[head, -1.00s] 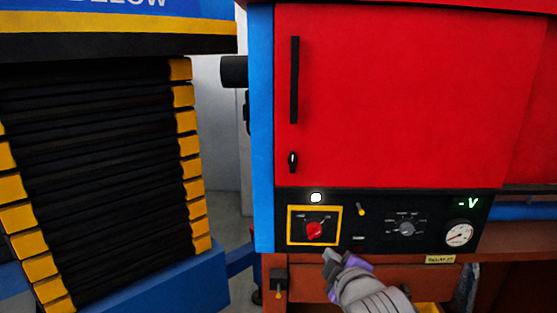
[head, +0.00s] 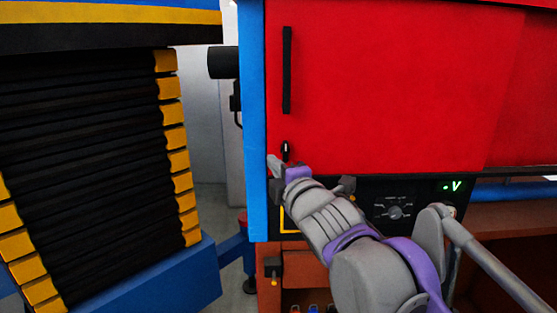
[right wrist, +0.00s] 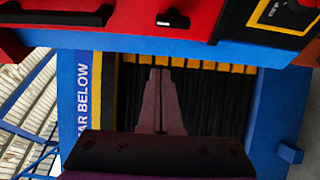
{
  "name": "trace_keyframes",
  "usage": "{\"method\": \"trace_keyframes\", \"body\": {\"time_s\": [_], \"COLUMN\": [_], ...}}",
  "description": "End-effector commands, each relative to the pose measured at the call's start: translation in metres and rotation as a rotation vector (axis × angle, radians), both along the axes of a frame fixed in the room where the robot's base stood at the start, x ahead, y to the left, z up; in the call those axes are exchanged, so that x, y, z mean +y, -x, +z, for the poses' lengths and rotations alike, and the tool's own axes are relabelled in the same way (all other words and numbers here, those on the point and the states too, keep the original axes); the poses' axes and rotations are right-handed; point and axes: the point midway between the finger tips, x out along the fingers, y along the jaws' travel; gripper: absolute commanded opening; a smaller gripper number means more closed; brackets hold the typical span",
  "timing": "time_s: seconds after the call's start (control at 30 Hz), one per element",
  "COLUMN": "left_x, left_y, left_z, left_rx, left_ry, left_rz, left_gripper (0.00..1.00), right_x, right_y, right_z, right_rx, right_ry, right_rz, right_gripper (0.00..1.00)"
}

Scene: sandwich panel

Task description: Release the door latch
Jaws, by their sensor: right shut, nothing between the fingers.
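The red door (head: 390,80) fills the upper right of the head view, with a long black vertical handle (head: 287,70) near its left edge. The small black latch (head: 285,151) sits below the handle, upright. It also shows near the top of the right wrist view (right wrist: 173,19), where the handle (right wrist: 100,16) is beside it. My right gripper (head: 276,166) is shut and empty, just under the latch in the head view. In the right wrist view its closed fingers (right wrist: 160,75) appear apart from the latch. My left gripper is out of view.
The black control panel (head: 425,200) lies below the door; my right arm hides its red switch. A blue post (head: 252,120) edges the door on the left. A black bellows with yellow edges (head: 90,160) stands further left, with a narrow gap between.

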Motion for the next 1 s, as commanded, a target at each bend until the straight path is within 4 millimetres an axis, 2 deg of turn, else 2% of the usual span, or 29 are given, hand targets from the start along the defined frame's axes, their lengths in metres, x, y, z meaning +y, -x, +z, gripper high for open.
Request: {"method": "trace_keyframes", "body": {"time_s": [0.4, 0.5, 0.63, 0.8, 1.0], "left_x": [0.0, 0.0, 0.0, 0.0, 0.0], "left_y": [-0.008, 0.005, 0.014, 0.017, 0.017], "left_z": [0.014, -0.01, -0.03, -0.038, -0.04], "left_rx": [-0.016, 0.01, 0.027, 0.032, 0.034], "left_ry": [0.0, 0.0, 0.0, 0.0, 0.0], "left_rz": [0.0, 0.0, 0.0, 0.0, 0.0], "left_gripper": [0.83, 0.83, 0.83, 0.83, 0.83], "right_x": [0.029, 0.016, 0.005, -0.008, -0.013], "right_y": [-0.082, -0.08, -0.079, -0.08, -0.079], "right_z": [0.002, -0.008, -0.009, -0.003, 0.0], "right_rx": [-0.001, 0.006, 0.006, 0.002, 0.0], "right_ry": [0.0, 0.002, 0.002, 0.0, -0.001], "right_rz": [0.0, -0.005, -0.002, -0.003, -0.001], "right_gripper": [0.0, 0.0, 0.0, 0.0, 0.0]}}
